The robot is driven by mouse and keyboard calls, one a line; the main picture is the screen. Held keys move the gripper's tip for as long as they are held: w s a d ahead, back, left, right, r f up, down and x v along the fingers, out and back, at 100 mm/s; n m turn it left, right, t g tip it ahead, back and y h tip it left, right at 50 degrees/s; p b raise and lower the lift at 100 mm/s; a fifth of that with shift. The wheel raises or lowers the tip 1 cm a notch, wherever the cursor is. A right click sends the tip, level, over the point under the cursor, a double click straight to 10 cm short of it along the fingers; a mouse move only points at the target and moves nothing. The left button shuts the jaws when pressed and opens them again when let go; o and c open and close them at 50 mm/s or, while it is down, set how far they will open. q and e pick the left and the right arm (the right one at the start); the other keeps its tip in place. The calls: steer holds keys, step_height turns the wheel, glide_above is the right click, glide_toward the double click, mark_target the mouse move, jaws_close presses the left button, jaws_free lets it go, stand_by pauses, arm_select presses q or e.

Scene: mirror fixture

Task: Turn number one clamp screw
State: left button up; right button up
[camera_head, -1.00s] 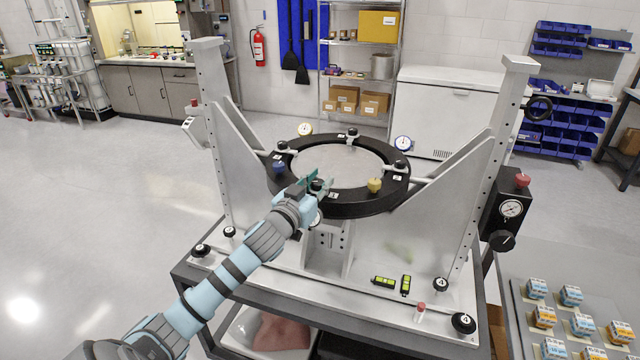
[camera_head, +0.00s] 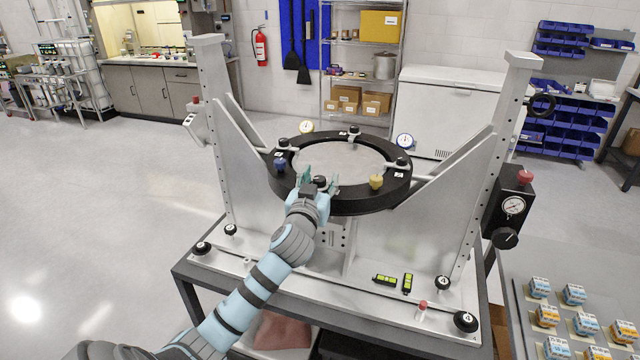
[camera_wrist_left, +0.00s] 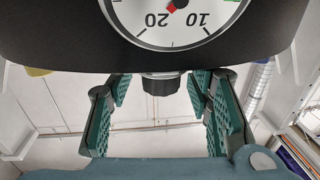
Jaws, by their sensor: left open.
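A black ring fixture (camera_head: 400,185) holds a round pale mirror (camera_head: 340,163). Black clamp knobs sit around its rim, one at the back (camera_head: 353,131) and one at the right (camera_head: 402,163); their small number tags are too small to read surely. My left gripper (camera_head: 319,182) is at the ring's front edge with its green-padded fingers open. A black knob (camera_head: 320,181) stands between the fingers. In the left wrist view, the dark knob (camera_wrist_left: 160,84) lies between the spread fingers (camera_wrist_left: 158,100), with visible gaps on both sides. My right gripper is not in view.
A white dial gauge (camera_wrist_left: 175,20) is close to the gripper in the left wrist view. A yellow knob (camera_head: 376,182) and a blue knob (camera_head: 280,164) flank the gripper on the ring. Tall metal uprights (camera_head: 500,150) stand either side. Green levels (camera_head: 385,280) lie on the base plate.

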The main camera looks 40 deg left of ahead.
arm_select(q)
steer(key=v, duration=1.2)
steer(key=shift+w, duration=0.1)
